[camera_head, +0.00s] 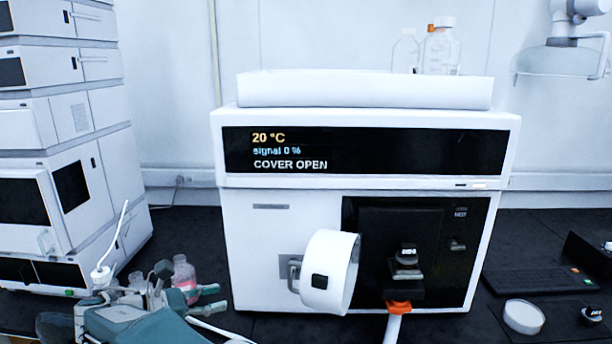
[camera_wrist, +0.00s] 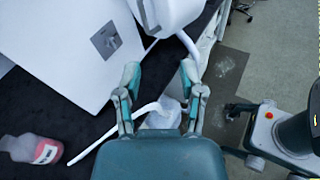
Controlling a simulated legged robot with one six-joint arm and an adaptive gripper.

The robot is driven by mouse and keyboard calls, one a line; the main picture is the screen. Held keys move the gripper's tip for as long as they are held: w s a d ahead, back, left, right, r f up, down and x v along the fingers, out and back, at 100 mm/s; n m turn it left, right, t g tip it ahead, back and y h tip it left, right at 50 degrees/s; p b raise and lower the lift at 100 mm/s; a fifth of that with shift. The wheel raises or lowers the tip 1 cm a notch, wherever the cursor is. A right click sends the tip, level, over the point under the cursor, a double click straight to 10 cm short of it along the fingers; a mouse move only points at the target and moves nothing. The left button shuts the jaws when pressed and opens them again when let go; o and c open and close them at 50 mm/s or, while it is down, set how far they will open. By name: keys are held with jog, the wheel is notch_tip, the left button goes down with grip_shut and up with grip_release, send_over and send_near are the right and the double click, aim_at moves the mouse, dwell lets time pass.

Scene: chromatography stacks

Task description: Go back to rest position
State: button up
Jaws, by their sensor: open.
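My gripper (camera_head: 186,280) is at the lower left in the head view, in front of the bench and left of the white instrument (camera_head: 268,240). It is open. In the wrist view my gripper (camera_wrist: 159,74) shows two spread teal fingers with nothing held between them. The instrument's display (camera_head: 365,150) reads 20 °C, signal 0 % and COVER OPEN. Its round white cover (camera_head: 328,272) stands swung out on its hinge, apart from my fingers. The dark recess (camera_head: 400,220) beside it is exposed, with a black fitting and an orange collar (camera_head: 398,307).
A bottle of pink liquid (camera_head: 184,276) stands close behind my gripper; it also shows in the wrist view (camera_wrist: 32,149). A stack of modules (camera_head: 60,130) rises at left. A white round lid (camera_head: 524,316) and keyboard (camera_head: 540,281) lie right. White tubing (camera_head: 220,330) runs near the gripper.

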jog(key=s+d+r+m+g+y, duration=0.2)
jog(key=d+m+g+y, duration=0.15)
jog(key=d, duration=0.75)
jog(key=s+d+r+m+g+y, duration=0.25)
jog(key=d+m, duration=0.25)
jog(key=d, duration=0.7)
jog(key=s+d+f+m+t+y, duration=0.1)
jog(key=s+d+f+m+y, duration=0.1)
jog(key=s+m, duration=0.5)
jog(key=s+d+f+m+t+y, duration=0.2)
jog(key=s+d+m+y, duration=0.3)
jog(key=s, duration=0.6)
jog(key=d+m, duration=0.2)
jog(key=shift+d+f+m, duration=0.25)
jog(key=shift+f+m, duration=0.1)
jog(key=shift+f, duration=0.05)
jog(key=shift+w, duration=0.1)
